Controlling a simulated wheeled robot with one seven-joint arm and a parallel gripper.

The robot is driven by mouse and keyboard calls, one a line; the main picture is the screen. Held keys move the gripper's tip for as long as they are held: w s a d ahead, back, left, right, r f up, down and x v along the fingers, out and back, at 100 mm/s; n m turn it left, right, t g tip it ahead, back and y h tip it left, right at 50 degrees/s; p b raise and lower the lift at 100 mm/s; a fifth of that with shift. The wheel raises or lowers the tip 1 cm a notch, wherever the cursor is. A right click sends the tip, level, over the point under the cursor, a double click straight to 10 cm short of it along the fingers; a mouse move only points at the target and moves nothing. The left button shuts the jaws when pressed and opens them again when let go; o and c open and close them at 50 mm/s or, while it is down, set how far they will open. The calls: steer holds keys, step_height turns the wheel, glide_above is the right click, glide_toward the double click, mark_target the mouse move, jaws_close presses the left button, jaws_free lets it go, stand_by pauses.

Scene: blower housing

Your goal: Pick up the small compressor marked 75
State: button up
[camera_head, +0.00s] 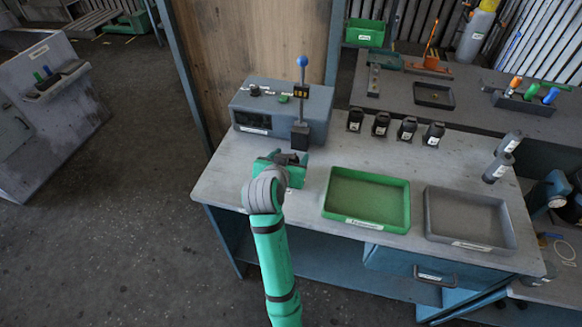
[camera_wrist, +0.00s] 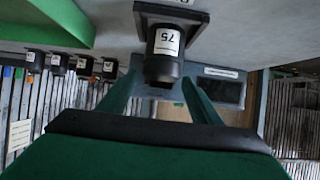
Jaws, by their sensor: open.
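The small compressor marked 75 (camera_wrist: 164,55) is a dark cylinder with a white label, upside down in the wrist view. It stands on a dark square base (camera_wrist: 170,14). My gripper (camera_wrist: 165,92) is open, with its green fingers spread to either side below the compressor in the picture; I cannot tell how far the compressor reaches between them. In the head view my gripper (camera_head: 290,167) is low over the bench, in front of the grey box with the lever. There my gripper and wrist mostly hide the compressor.
A grey control box (camera_head: 281,109) and a blue-knobbed lever (camera_head: 302,95) stand just behind my gripper. A green tray (camera_head: 367,222) and a grey tray (camera_head: 470,244) lie to the right. Several small dark labelled units (camera_head: 407,129) stand in a row along the bench's back.

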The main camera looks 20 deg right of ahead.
steer(key=shift+w, duration=0.1)
steer(key=c, duration=1.4)
